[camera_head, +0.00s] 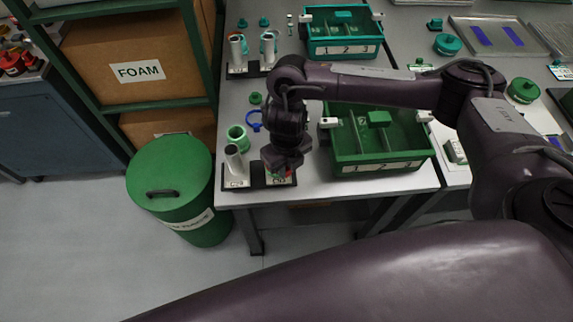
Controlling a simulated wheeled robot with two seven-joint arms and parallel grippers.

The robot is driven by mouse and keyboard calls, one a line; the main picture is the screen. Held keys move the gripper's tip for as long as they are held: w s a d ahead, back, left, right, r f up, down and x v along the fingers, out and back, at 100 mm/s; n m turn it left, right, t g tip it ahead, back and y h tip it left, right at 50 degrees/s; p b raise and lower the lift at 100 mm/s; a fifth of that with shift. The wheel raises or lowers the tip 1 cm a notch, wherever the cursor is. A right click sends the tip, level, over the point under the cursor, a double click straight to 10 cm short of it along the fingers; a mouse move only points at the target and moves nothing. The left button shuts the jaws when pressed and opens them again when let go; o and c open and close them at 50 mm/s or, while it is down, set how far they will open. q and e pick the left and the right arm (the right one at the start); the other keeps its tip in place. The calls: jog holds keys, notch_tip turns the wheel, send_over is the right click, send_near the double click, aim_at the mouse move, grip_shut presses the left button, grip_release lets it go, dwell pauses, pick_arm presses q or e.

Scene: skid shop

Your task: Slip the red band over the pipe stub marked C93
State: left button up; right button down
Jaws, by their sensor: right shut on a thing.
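My right gripper (281,168) points down over the right post of the front black stub stand (257,176), near the table's front left corner. It is shut on the red band (289,173), of which only a small bit of red shows by the fingertips. The pipe stub under the gripper is mostly hidden, so I cannot tell whether the band is around it or above it. The left pipe stub (235,160) of the same stand is grey, upright and in clear view. The stand's labels are too small to read, so I cannot pick out C93. My left gripper is out of view.
A green divided bin (378,165) stands close right of the gripper. A green ring (237,136) and a blue ring (254,122) lie behind the stand. A second stub stand (250,68) and a teal bin (343,48) are farther back. A green drum (170,185) stands left of the table.

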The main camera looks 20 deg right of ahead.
jog(key=shift+f, duration=0.3)
dwell(0.5)
jog(key=c, duration=0.9)
grip_release()
jog(key=shift+r, duration=0.15)
notch_tip(320, 180, up, 11)
jog(key=p, duration=1)
dwell(0.6)
